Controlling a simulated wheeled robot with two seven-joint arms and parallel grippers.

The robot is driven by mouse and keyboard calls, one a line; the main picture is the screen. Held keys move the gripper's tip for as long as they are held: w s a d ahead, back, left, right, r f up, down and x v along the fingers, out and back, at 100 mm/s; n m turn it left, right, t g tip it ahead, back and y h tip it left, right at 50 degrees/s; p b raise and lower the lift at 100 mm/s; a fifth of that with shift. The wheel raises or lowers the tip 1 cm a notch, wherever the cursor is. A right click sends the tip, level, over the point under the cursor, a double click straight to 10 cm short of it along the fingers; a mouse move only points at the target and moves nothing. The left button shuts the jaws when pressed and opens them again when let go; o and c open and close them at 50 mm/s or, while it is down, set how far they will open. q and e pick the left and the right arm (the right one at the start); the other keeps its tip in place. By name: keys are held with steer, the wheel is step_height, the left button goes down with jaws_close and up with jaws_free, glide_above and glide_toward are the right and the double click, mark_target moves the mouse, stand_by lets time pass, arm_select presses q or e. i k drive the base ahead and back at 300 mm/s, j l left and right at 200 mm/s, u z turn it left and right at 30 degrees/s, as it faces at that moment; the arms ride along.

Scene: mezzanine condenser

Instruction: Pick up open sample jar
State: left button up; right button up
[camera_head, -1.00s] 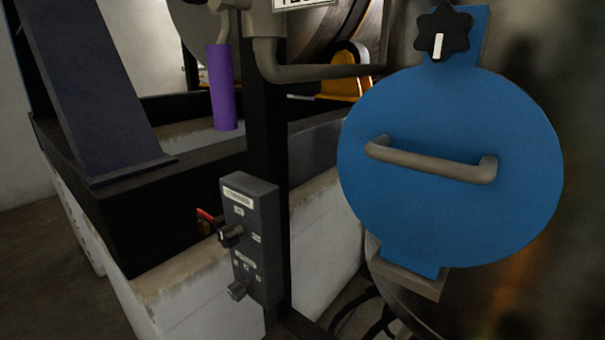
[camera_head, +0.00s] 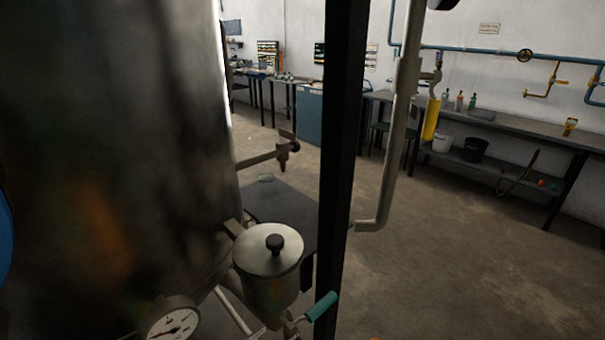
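A small, clear, glass-like item (camera_head: 265,177) rests on a dark flat stand (camera_head: 283,210) beyond the metal tank. It may be the open sample jar, but it is too small and faint to tell. A tap on a thin pipe (camera_head: 284,152) sticks out from the tank above and beside it. Neither of my grippers is in view.
A large metal tank (camera_head: 120,130) fills the left. A lidded metal pot (camera_head: 270,250), a teal-handled valve (camera_head: 322,305) and a gauge (camera_head: 172,322) are in front. A black post (camera_head: 340,150) and a grey pipe (camera_head: 391,150) stand mid-view. The floor (camera_head: 450,260) at right is clear.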

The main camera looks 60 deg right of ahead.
mark_target(266, 179)
steer(key=l+z, duration=0.15)
steer(key=z, duration=1.4)
steer(key=i+l+z, duration=0.25)
steer(key=l, duration=0.35)
steer(key=i+l+z, duration=0.3)
steer(key=l, duration=0.3)
steer(key=i+l+z, duration=0.25)
steer(key=l, duration=0.3)
steer(key=i+l+z, duration=0.25)
steer(key=i+l, duration=0.15)
steer(key=i+u, duration=0.35)
steer(key=i+l+u, duration=0.2)
steer(key=i+u, duration=0.15)
steer(key=i+l+u, duration=0.35)
steer(key=i+j+u, duration=0.1)
steer(key=i+u, duration=0.2)
steer(key=u, duration=0.2)
steer(key=i+u, duration=0.25)
steer(key=u, duration=0.25)
steer(key=i+l+u, duration=0.15)
steer(key=i+u, duration=0.15)
steer(key=u, duration=0.2)
steer(key=i+l+u, duration=0.25)
steer(key=u, duration=0.25)
steer(key=i+l+u, duration=0.2)
steer(key=u, duration=0.3)
steer(key=l, duration=0.1)
